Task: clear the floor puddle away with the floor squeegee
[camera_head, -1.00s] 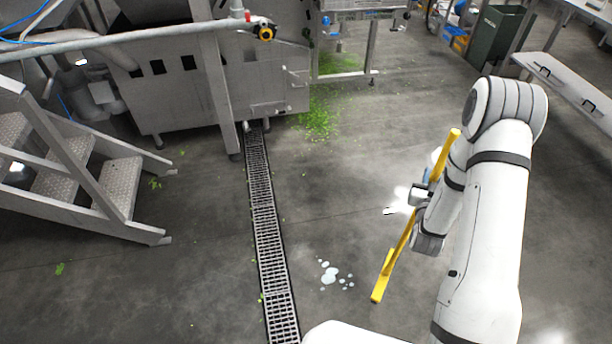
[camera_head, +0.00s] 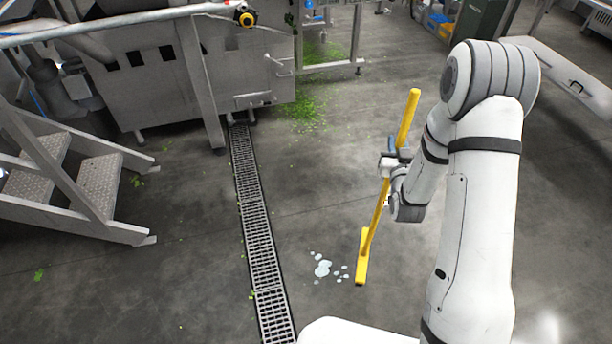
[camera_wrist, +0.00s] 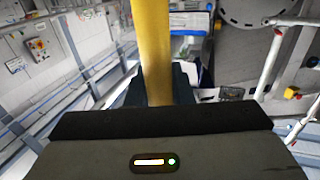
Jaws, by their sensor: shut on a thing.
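The yellow floor squeegee (camera_head: 378,208) is held steeply tilted, its handle leaning right at the top. My gripper (camera_head: 388,166) is shut on the handle, which also shows between the fingers in the wrist view (camera_wrist: 152,60). The squeegee's yellow head (camera_head: 362,258) is at the lower end, just right of the floor puddle. I cannot tell whether the head touches the floor. The puddle (camera_head: 322,268) is a small group of pale drops on the dark floor, between the squeegee head and the drain grate.
A long metal drain grate (camera_head: 256,215) runs in the floor left of the puddle. Metal steps (camera_head: 98,180) stand at the left. A big steel machine (camera_head: 165,75) is behind, with green scraps (camera_head: 303,108) beside it. The floor around the puddle is clear.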

